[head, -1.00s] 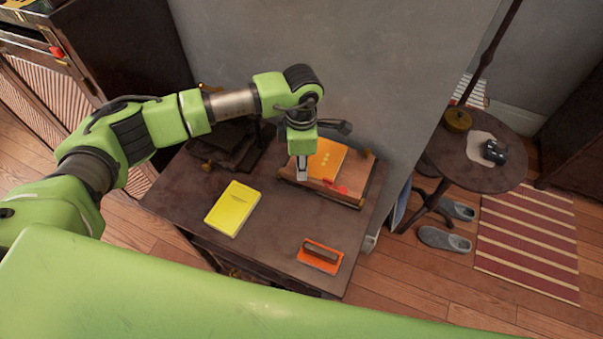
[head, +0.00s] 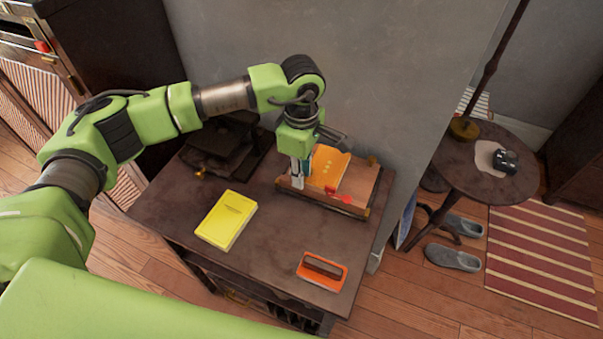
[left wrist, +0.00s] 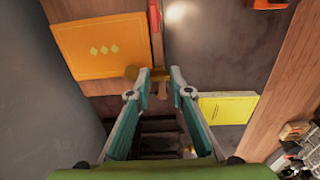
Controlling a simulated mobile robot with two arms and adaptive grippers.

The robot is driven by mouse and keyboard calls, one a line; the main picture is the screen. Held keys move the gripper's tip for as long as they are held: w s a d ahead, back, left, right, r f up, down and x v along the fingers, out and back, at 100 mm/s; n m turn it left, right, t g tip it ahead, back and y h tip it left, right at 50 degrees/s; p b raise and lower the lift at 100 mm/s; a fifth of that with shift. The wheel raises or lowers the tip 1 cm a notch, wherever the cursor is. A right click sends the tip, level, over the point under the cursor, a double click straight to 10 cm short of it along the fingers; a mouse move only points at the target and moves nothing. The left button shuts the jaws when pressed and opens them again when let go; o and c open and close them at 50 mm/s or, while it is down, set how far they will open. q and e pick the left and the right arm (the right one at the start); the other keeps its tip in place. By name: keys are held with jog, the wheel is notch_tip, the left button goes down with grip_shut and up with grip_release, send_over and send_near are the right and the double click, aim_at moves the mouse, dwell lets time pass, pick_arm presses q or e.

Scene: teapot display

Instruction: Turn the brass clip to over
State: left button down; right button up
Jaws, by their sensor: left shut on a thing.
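A wooden stand (head: 361,190) at the back right of the desk holds an orange book (head: 327,168); the book also shows in the left wrist view (left wrist: 103,46). My left gripper (head: 297,184) points down at the stand's front left corner. In the left wrist view its fingertips (left wrist: 160,75) are close together around a small thing at the end of the stand's front strip. A brass clip (left wrist: 132,72) shows there beside the left fingertip, partly hidden. Another brass piece (head: 372,160) is at the stand's back right corner. My right gripper is not in view.
A yellow book (head: 226,220) and an orange pad with a dark block (head: 322,268) lie on the desk (head: 270,238). A dark object (head: 225,140) stands at the back left. The grey wall is close behind the stand.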

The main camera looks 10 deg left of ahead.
pick_arm(q)
jog(key=c, duration=1.8)
grip_release()
jog(key=shift+c, duration=0.2)
notch_tip(320, 180, up, 12)
